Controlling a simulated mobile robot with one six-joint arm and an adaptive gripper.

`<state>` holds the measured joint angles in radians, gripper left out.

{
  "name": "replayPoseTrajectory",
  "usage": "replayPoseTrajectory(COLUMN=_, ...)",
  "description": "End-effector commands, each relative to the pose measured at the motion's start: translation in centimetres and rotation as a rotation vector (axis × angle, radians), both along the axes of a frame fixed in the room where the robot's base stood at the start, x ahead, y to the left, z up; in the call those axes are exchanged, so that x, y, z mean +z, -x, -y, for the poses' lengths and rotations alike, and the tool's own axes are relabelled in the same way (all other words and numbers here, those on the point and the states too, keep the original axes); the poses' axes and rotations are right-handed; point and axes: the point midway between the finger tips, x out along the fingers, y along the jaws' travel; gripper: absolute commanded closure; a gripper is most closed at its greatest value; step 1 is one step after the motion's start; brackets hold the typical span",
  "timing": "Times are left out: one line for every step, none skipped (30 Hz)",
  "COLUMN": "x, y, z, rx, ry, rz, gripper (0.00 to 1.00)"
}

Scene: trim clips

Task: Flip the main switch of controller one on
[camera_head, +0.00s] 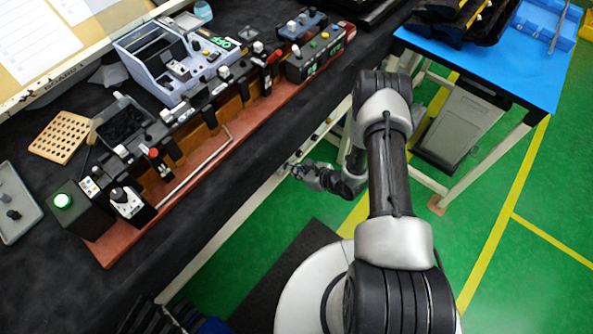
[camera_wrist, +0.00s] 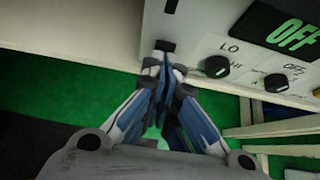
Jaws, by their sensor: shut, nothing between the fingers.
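A white controller panel (camera_wrist: 205,30) fills the top of the wrist view. It carries a small black switch (camera_wrist: 165,46), a LO/HI knob (camera_wrist: 217,67), a second knob marked OFF (camera_wrist: 276,83) and a black display (camera_wrist: 275,22) reading OFF in green. No label shows which controller number this is. My gripper (camera_wrist: 163,68) is shut and empty, its tips just below the black switch in the picture. I cannot tell whether they touch it. In the head view my gripper (camera_head: 302,172) is beside the front edge of the dark bench, low down.
A blue table (camera_head: 490,58) stands at the upper right. Green floor (camera_head: 530,200) with yellow lines is open at right.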

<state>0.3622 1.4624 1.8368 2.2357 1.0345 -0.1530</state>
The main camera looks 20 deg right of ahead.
Motion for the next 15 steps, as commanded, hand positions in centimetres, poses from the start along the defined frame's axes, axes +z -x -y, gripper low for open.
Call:
replayPoseTrajectory(x=0.2, y=-0.2, z=-0.1, rx=0.001, ry=0.001, rz=0.002, gripper=1.0)
replayPoseTrajectory(x=0.4, y=-0.4, z=-0.3, rx=0.001, ry=0.001, rz=0.002, gripper=1.0)
replayPoseTrajectory(x=0.7, y=-0.6, z=-0.4, rx=0.002, ry=0.001, rz=0.002, gripper=1.0)
replayPoseTrajectory(x=1.0, y=-0.8, z=-0.6, rx=0.002, ry=0.001, rz=0.002, gripper=1.0)
replayPoseTrajectory(x=1.3, y=-1.0, z=-0.7, rx=0.002, ry=0.001, rz=0.004, gripper=1.0)
replayPoseTrajectory(x=1.3, y=-0.9, z=-0.7, rx=0.001, ry=0.001, rz=0.0, gripper=1.0)
replayPoseTrajectory(x=1.2, y=-0.9, z=-0.7, rx=0.001, ry=0.001, rz=0.0, gripper=1.0)
replayPoseTrajectory(x=1.2, y=-0.9, z=-0.6, rx=0.001, ry=0.001, rz=0.0, gripper=1.0)
replayPoseTrajectory(x=1.2, y=-0.9, z=-0.6, rx=0.001, ry=0.001, rz=0.0, gripper=1.0)
replayPoseTrajectory(x=1.2, y=-0.9, z=-0.6, rx=0.001, ry=0.001, rz=0.0, gripper=1.0)
replayPoseTrajectory(x=1.2, y=-0.9, z=-0.6, rx=0.001, ry=0.001, rz=0.0, gripper=1.0)
replayPoseTrajectory(x=1.3, y=-0.9, z=-0.6, rx=0.001, ry=0.001, rz=0.0, gripper=1.0)
replayPoseTrajectory(x=1.3, y=-0.9, z=-0.6, rx=0.001, ry=0.001, rz=0.0, gripper=1.0)
replayPoseTrajectory(x=1.3, y=-0.9, z=-0.6, rx=0.001, ry=0.001, rz=0.0, gripper=1.0)
replayPoseTrajectory(x=1.4, y=-0.9, z=-0.6, rx=0.001, ry=0.001, rz=0.0, gripper=1.0)
